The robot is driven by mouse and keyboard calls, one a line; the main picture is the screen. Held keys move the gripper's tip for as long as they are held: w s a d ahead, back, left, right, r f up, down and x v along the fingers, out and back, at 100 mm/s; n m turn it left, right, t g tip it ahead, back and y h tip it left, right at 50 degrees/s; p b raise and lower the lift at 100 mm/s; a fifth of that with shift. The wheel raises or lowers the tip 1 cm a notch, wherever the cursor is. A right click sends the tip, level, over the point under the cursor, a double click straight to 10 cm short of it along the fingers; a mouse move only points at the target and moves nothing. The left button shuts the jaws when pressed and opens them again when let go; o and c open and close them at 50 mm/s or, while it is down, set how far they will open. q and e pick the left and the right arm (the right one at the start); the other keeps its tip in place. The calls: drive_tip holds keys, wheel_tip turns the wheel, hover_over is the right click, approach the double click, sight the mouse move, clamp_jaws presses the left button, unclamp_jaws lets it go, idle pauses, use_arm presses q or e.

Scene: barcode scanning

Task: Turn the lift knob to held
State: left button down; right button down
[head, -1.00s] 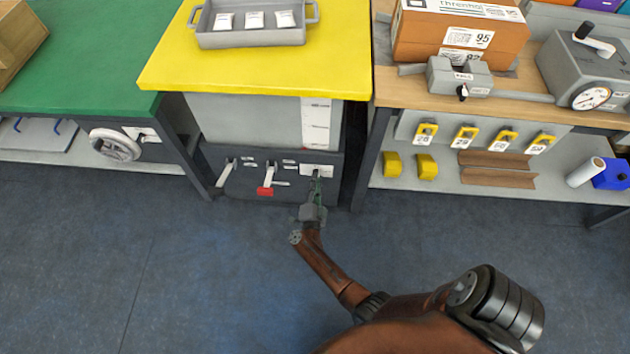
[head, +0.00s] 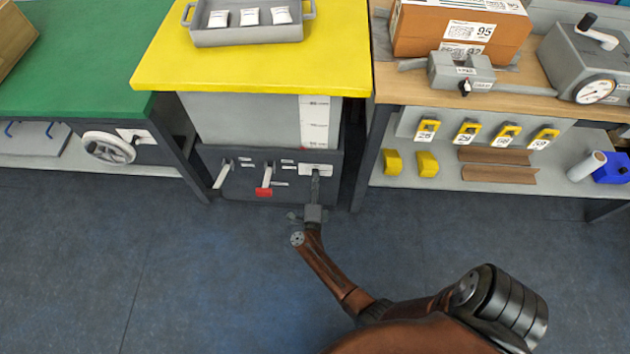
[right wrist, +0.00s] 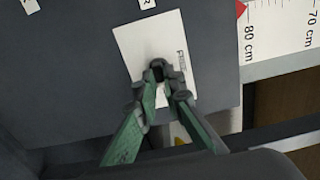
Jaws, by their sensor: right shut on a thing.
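The lift's dark front panel (head: 240,187) is below the yellow lift top (head: 250,65). At its right side is a white plate (head: 316,167), which also fills the middle of the right wrist view (right wrist: 135,50). My right gripper (head: 315,178) reaches up to this plate. In the right wrist view its green fingers (right wrist: 158,78) close on a small dark knob (right wrist: 157,64) in front of the plate. The fingers hide most of the knob, and its setting cannot be read. My left gripper is not in view.
A white lever (head: 222,175) and a red-tipped lever (head: 266,180) are left of the gripper on the same panel. A red pointer (right wrist: 241,9) is near the 80 cm scale mark. A wooden bench (head: 520,99) stands right, a green bench (head: 85,50) left. The floor in front is clear.

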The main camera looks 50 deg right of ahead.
drive_tip(key=shift+a+f, duration=0.1)
drive_tip(key=shift+f, duration=0.05)
drive_tip(key=c, duration=2)
unclamp_jaws()
drive_tip(key=shift+c, duration=0.2)
